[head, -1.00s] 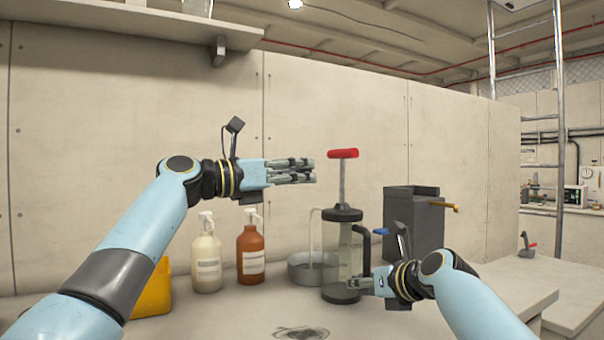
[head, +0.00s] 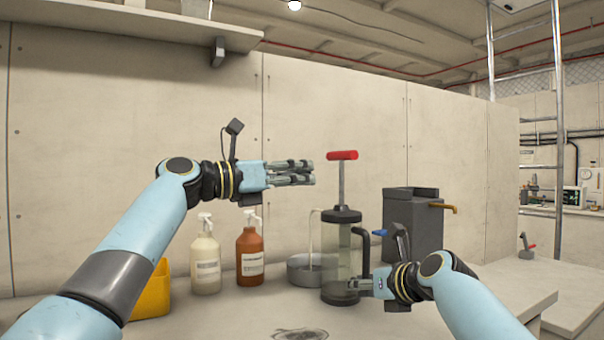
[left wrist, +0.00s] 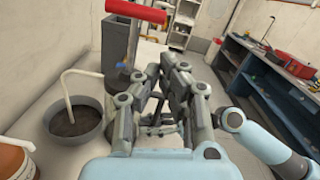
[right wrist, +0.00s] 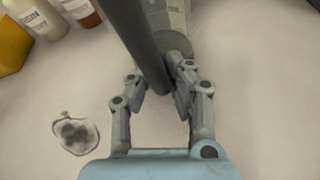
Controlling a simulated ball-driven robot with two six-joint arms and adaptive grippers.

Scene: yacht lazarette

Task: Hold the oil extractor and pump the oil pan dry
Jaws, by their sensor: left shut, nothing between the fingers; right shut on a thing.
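The oil extractor (head: 343,255) stands upright on the bench, a clear cylinder with a dark cap, a black side handle and a red T-handle (head: 342,155) raised on its rod. The grey oil pan (head: 303,270) sits behind it to the left, with a pale hose running into it; dark oil shows inside the pan (left wrist: 78,122) in the left wrist view. My right gripper (head: 362,284) is shut on the extractor's black handle (right wrist: 142,50) low down. My left gripper (head: 312,173) is shut and empty, in the air left of and slightly below the red handle, apart from it.
A white pump bottle (head: 206,262), an orange-brown bottle (head: 250,257) and a yellow container (head: 152,294) stand at left. A grey box with a brass spout (head: 413,225) stands behind right. A dark stain (head: 300,333) marks the clear front bench.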

